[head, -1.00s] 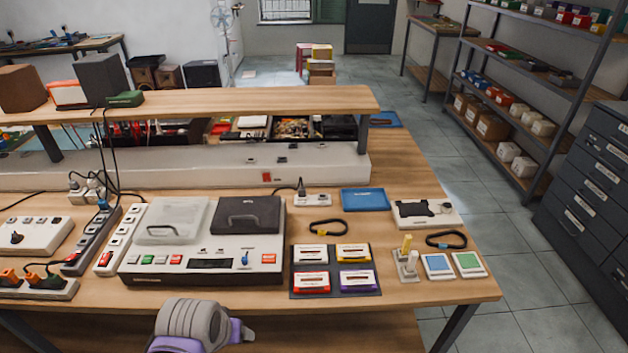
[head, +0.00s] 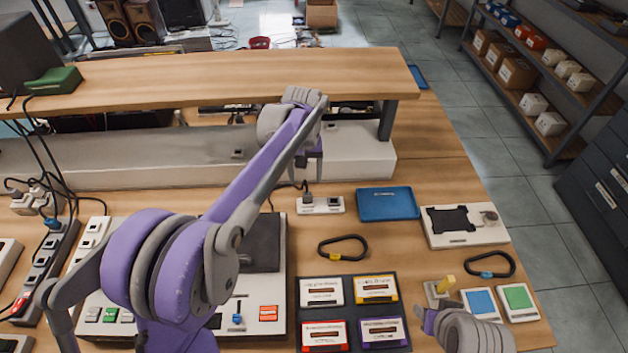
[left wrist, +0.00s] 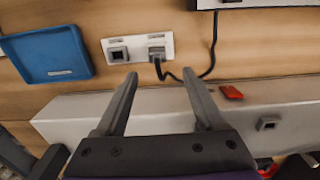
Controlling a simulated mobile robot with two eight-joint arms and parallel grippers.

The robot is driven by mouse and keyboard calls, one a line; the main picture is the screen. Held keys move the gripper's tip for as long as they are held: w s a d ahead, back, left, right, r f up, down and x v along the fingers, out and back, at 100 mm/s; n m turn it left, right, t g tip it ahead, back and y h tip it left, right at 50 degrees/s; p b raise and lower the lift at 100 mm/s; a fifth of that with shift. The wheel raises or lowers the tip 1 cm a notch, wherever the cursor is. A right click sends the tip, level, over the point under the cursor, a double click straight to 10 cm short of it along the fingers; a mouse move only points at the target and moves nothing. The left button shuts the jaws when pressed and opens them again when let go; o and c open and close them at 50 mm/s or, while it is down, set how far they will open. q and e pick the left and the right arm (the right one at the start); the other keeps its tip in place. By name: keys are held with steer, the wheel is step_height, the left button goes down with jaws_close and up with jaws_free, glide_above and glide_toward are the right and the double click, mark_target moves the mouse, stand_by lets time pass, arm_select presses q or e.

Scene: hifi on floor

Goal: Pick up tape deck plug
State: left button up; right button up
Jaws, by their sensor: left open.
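The tape deck (head: 268,318) is a pale unit with a dark lid, partly hidden behind my left arm. A dark grey plug (head: 308,196) with a black cord sits in the left socket of a small white two-socket strip (head: 335,206) behind the deck. In the left wrist view the plug (left wrist: 157,52) lies just beyond my fingertips, roughly between their lines. My left gripper (head: 309,180) points down above and behind the strip, open and empty (left wrist: 160,75). My right gripper (head: 428,318) is at the lower right; its fingers are not clear.
A white raised box (head: 355,152) and a wooden shelf (head: 250,75) stand close behind the left gripper. A blue tray (head: 387,204) lies right of the strip.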

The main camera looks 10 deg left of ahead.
mark_target(307, 194)
arm_select(q)
steer(key=shift+w+d+f, duration=0.1)
steer(key=shift+f, duration=0.55)
steer(key=f, duration=0.6)
steer(key=shift+s+d, duration=0.2)
steer(key=shift+s, duration=0.2)
jaws_close()
